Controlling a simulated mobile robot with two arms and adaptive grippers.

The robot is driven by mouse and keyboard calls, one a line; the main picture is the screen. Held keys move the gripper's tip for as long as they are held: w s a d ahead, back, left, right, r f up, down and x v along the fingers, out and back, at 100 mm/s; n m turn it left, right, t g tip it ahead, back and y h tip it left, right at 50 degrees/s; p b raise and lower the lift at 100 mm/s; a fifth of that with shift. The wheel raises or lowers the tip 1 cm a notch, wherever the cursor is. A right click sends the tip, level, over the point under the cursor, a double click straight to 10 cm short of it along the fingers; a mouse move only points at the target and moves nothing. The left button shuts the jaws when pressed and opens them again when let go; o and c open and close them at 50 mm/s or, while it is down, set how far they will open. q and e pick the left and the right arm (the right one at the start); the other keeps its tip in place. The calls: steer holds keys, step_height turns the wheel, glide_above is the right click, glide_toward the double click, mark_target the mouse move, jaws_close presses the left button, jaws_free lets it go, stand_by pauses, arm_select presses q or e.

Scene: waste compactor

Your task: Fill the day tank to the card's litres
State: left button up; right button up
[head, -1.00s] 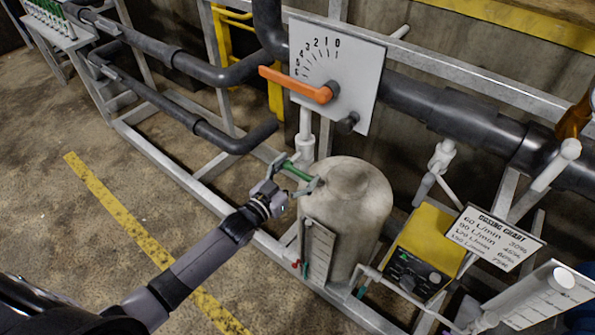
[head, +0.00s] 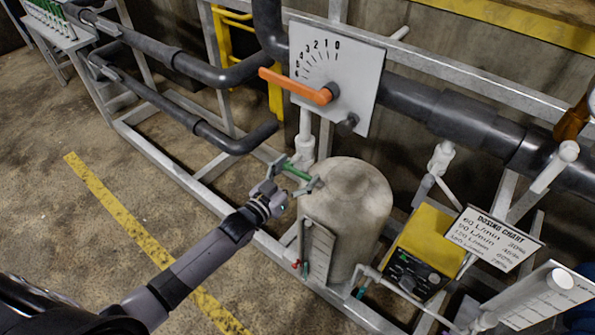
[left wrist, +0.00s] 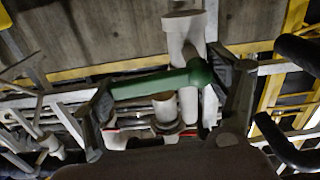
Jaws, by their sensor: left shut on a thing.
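The beige cylindrical tank (head: 352,215) stands upright in the middle of the head view, with a scale plate (head: 318,252) on its front left side. A green handle (head: 300,174) is beside the tank's top left, by a white vertical pipe. My left gripper (head: 295,178) is shut on this green handle. In the left wrist view the green handle (left wrist: 160,84) lies across between the two fingers of my left gripper (left wrist: 165,95). A dosing chart card (head: 495,238) with L/min and percent rows is at the right. My right gripper is out of view.
An orange lever (head: 295,85) points left on a white dial plate (head: 350,60) above the tank. A yellow box with a dark control panel (head: 415,275) is right of the tank. Dark pipes (head: 190,65) run behind. The floor at the left (head: 60,220) is clear.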

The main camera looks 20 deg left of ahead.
arm_select(q)
steer(key=n, duration=0.2)
steer(key=r+n+p, duration=0.1)
steer(key=n, duration=0.1)
steer(key=shift+a+r, duration=0.2)
steer(key=shift+w+a+r+n+p, duration=0.1)
steer(key=shift+r+n+p, duration=0.05)
steer(key=shift+n, duration=0.45)
steer(key=shift+w+a+r+n+p, duration=0.1)
steer(key=shift+n+p, duration=0.05)
steer(key=shift+n, duration=0.45)
steer(key=shift+a+r+n, duration=0.15)
steer(key=shift+n, duration=0.5)
steer(key=shift+a+r+n, duration=0.1)
steer(key=shift+n, duration=0.55)
steer(key=o, duration=1.7)
steer(key=v, duration=1.2)
steer(key=shift+r, duration=0.1)
